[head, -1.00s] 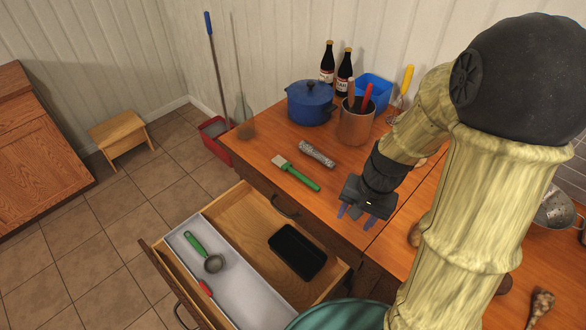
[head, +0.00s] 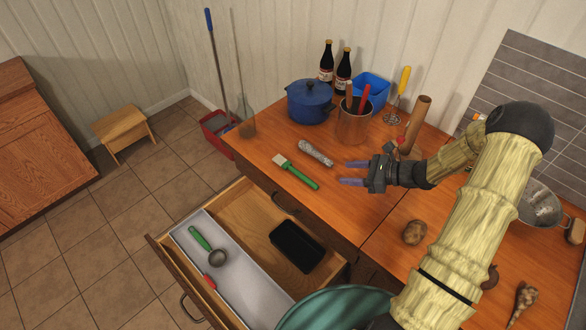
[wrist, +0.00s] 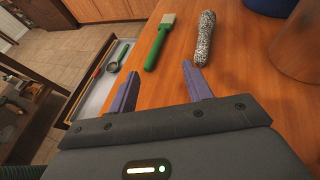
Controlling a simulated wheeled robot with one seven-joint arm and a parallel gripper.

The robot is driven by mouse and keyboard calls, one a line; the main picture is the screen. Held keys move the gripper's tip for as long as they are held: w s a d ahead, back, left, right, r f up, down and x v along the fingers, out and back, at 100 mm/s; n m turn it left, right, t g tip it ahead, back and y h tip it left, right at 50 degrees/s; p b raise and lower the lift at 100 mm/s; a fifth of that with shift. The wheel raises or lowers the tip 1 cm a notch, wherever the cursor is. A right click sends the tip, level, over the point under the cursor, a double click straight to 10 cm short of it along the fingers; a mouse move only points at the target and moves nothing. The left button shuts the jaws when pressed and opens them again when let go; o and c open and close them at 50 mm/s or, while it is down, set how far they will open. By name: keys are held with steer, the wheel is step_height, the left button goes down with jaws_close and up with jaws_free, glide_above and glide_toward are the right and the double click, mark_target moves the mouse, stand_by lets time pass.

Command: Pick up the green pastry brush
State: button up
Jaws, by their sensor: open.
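The green pastry brush (head: 297,173) lies flat on the wooden counter near its front edge, pale bristle end toward the back left. It also shows in the wrist view (wrist: 158,45), ahead of the fingers. My gripper (head: 347,173) is open and empty, with its purple fingers pointing left toward the brush's handle end. The fingers are apart from the brush, a short way to its right. In the wrist view my gripper (wrist: 160,85) has its fingers spread, with the handle end ahead and between them.
A silvery wrapped roll (head: 315,153) lies just behind the brush. A utensil pot (head: 353,125) and a blue lidded pot (head: 310,103) stand behind. Below the counter, an open drawer (head: 237,205) holds a grey tray (head: 245,283), a green-handled scoop (head: 207,247) and a black container (head: 297,246).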

steer(key=p, duration=0.4)
glide_toward(296, 170)
steer(key=x, duration=0.2)
steer(key=shift+a+f, duration=0.25)
steer(key=shift+f, duration=0.05)
steer(key=shift+a+f, duration=0.2)
steer(key=shift+a, duration=0.2)
steer(key=shift+w, duration=0.1)
steer(key=p+x, duration=0.2)
steer(key=x, duration=0.1)
steer(key=p+x, duration=0.1)
steer(key=shift+w+a+r, duration=0.2)
steer(key=shift+w+a, duration=0.1)
steer(key=shift+a, duration=0.05)
steer(key=shift+w+a+f, duration=0.15)
steer(key=shift+a+f, duration=0.05)
jaws_close()
